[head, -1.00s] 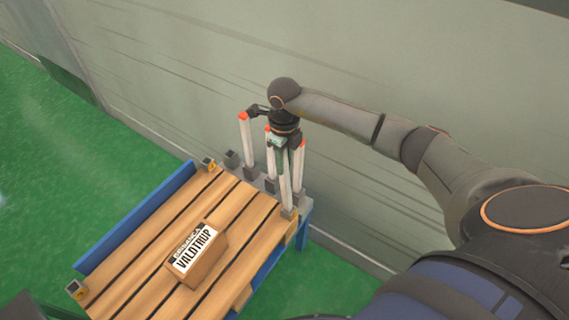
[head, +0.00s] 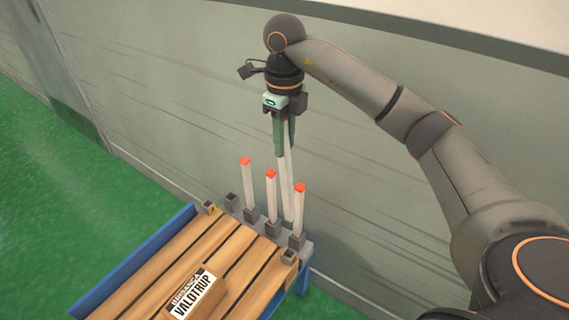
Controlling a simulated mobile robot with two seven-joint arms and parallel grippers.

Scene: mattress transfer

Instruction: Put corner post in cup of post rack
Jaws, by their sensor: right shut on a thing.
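My right gripper (head: 284,138) is shut on the upper part of a white corner post (head: 287,185), which hangs nearly upright. Its lower end shows between two rack posts; I cannot tell how high above the rack it is. The grey post rack (head: 308,246) stands along the far end of the slatted platform. Three red-tipped white posts stand upright in its cups: left (head: 247,188), middle (head: 271,200) and right (head: 299,212). The leftmost cup (head: 232,203) looks empty. My left gripper is out of view.
The slatted wooden platform (head: 215,258) has a blue side rail (head: 135,262) and small corner sockets at its far left (head: 209,208) and far right (head: 289,258). A grey wall (head: 400,240) rises close behind the rack.

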